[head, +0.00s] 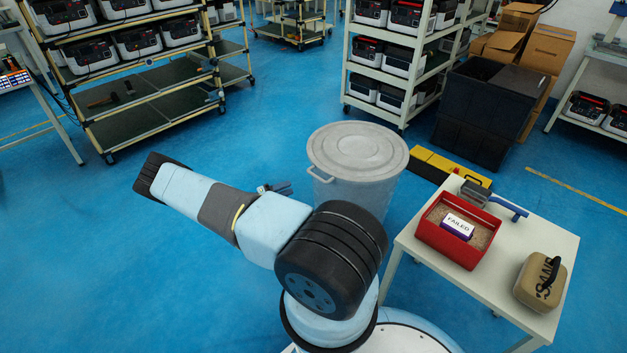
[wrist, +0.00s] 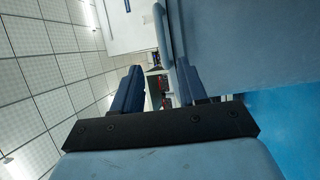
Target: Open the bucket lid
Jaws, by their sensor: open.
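The grey bucket (head: 352,195) stands on the blue floor just left of the white table. Its round lid (head: 358,150) lies flat on top, with a small handle (head: 320,175) at its left rim. In the wrist view a large blue-grey surface, apparently the bucket wall (wrist: 245,50), fills the upper right, with a curved handle-like edge (wrist: 160,25) beside it. My gripper (head: 275,188) is left of the bucket, partly hidden behind my arm. Its two dark blue fingers also show in the wrist view (wrist: 160,88), apart, with nothing seen between them. Contact with the bucket cannot be told.
The white table (head: 440,245) at right holds a red bin (head: 445,243) with a "FAILED" label and a tan case (head: 540,282). A yellow case (head: 450,170) and black crate (head: 485,110) stand behind. Racks line the back. Floor at left is clear.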

